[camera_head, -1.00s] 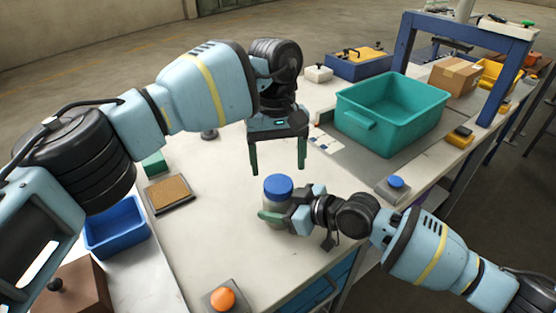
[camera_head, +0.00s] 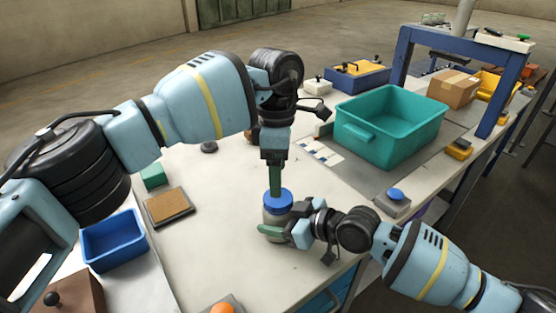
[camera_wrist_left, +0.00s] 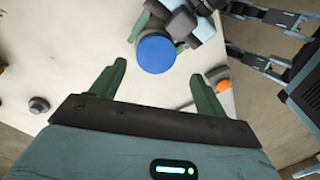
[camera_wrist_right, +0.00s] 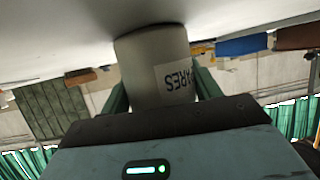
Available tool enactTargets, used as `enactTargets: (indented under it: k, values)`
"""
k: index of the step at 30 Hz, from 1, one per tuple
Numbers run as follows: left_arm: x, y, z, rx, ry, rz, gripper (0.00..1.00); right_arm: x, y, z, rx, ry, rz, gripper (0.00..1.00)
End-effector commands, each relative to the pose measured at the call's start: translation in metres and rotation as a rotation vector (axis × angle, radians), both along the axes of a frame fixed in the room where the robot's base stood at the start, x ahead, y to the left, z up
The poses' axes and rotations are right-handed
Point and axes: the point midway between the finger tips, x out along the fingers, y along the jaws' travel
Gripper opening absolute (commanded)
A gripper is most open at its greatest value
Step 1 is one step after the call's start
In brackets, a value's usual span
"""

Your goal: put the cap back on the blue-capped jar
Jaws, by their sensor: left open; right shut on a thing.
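The jar (camera_head: 275,215) stands upright with the blue cap (camera_head: 278,199) resting on its top; I cannot tell whether the cap is screwed tight. My right gripper (camera_head: 276,231) is shut around the jar's body from the right. The right wrist view shows the grey jar (camera_wrist_right: 150,62) between its fingers, with a label reading "SPARES" upside down. My left gripper (camera_head: 275,192) points down, open, right above the cap. In the left wrist view the blue cap (camera_wrist_left: 155,53) lies between and just beyond the spread fingers; contact cannot be told.
A teal bin (camera_head: 390,125) stands to the right on a grey mat. A blue button box (camera_head: 393,200) is right of the jar, an orange button (camera_head: 222,308) at the front. A blue tray (camera_head: 115,240) and a brown pad (camera_head: 168,206) are left. The tabletop between is clear.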

Motion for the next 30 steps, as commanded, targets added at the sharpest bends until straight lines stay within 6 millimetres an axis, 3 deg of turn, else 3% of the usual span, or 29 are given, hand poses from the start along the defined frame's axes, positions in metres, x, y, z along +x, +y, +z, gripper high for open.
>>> enactTargets:
  k: [30]
  values:
    - [-0.001, 0.0, 0.012, 0.132, -0.023, 1.59, 0.75, 0.0, 0.0, -0.001, -0.001, 0.002, 0.001, 0.0]
